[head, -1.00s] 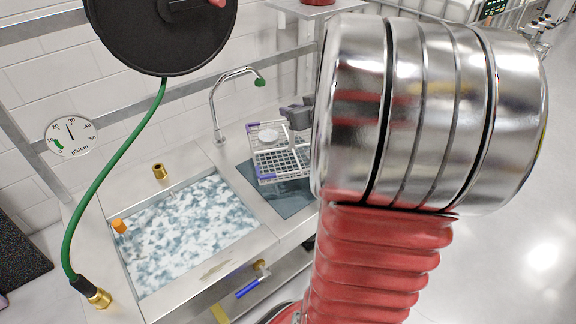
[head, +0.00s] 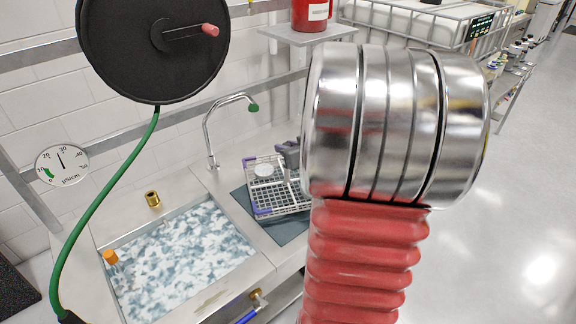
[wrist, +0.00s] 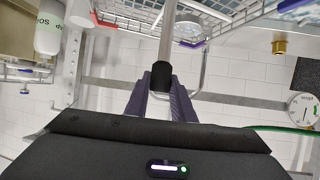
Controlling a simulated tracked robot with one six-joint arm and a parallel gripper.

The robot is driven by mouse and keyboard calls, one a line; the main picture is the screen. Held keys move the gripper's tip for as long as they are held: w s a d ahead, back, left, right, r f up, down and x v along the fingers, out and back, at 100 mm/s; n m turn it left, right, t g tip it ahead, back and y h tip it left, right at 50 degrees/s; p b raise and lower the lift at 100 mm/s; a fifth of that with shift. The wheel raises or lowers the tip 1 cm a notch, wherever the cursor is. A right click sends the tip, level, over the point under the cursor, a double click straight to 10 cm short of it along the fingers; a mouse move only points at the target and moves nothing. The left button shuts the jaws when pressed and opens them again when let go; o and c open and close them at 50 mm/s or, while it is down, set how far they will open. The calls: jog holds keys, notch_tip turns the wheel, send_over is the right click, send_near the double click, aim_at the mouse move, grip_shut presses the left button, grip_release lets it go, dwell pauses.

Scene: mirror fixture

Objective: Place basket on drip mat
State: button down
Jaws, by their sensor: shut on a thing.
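The wire basket (head: 280,198) with purple corners is in the middle of the head view, over the dark blue-grey drip mat (head: 286,233). It holds a white round piece (head: 264,171). The mat shows to the left of and below the basket. My gripper (head: 289,154) is at the basket's far right side, partly hidden by my arm. In the wrist view my gripper (wrist: 160,100) is shut on the black grip of the basket's upright handle, and the basket's wires (wrist: 235,22) cross the top. I cannot tell whether the basket touches the mat.
A sink basin (head: 180,255) with mottled water lies left of the mat. A tap (head: 210,135) stands behind. A round black hose reel (head: 150,50) with a green hose hangs at upper left. A shelf (head: 310,33) with a red container (head: 312,12) is above right.

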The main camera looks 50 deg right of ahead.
aim_at(287, 181)
jog(key=shift+f, duration=0.8)
jog(key=shift+f, duration=1.95)
jog(key=c, duration=1.5)
grip_release()
jog(key=shift+s+r, duration=0.25)
jog(key=shift+s, duration=0.15)
jog(key=v, duration=1.1)
jog(key=shift+s+a, duration=0.1)
jog(key=shift+s, duration=0.05)
